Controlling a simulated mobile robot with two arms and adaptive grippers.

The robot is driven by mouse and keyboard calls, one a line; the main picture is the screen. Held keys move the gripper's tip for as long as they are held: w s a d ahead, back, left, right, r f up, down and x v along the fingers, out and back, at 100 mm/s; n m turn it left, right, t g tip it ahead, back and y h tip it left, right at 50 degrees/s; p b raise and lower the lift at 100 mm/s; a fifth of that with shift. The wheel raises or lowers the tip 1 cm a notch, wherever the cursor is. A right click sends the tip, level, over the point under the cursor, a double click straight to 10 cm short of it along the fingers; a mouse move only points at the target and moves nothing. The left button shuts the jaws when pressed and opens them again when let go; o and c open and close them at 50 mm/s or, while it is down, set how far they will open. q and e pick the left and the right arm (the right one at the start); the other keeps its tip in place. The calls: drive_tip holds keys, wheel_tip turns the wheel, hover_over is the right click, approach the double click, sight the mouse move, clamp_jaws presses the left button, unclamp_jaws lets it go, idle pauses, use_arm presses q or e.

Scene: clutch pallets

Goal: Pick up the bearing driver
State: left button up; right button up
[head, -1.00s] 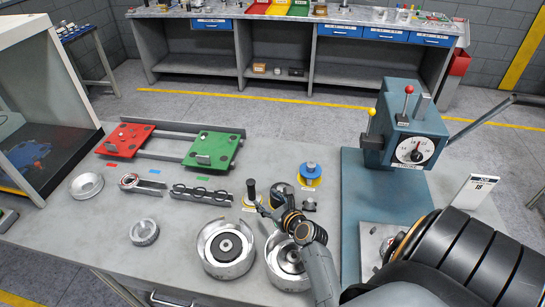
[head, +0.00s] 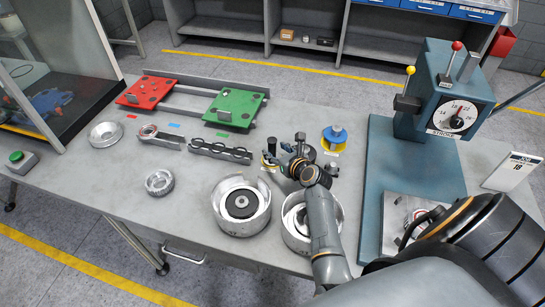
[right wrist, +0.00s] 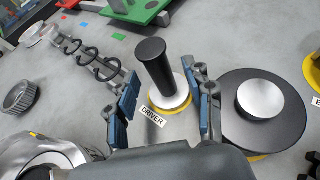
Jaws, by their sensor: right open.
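The bearing driver has a black cylindrical handle (head: 271,146) and stands upright behind my right gripper in the head view. In the right wrist view the driver (right wrist: 154,62) rises from a white disc on a yellow base, beside a label reading DRIVER. My right gripper (head: 281,160) is open, and its blue-padded fingers (right wrist: 165,100) are to either side of the driver's base in the picture. No contact with the driver shows. In the head view the gripper hides part of the driver's lower end. My left gripper is out of view.
A dark round part with a silver top (right wrist: 261,98) stands close right of the driver. A rack with black rings (head: 220,150) lies to the left. Two metal housings (head: 222,221) stand in front. A blue press (head: 443,90) stands at the right. The table's left front is fairly clear.

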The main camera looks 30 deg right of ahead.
sight(274, 149)
drive_tip(key=x, duration=0.1)
drive_tip(key=b+x, duration=0.1)
drive_tip(key=shift+w+f, duration=0.25)
drive_tip(key=shift+f, duration=0.15)
drive_tip(key=shift+w+b, duration=0.4)
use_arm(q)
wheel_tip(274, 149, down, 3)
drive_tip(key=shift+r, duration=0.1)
use_arm(e)
drive_tip(key=shift+r, duration=0.1)
clamp_jaws()
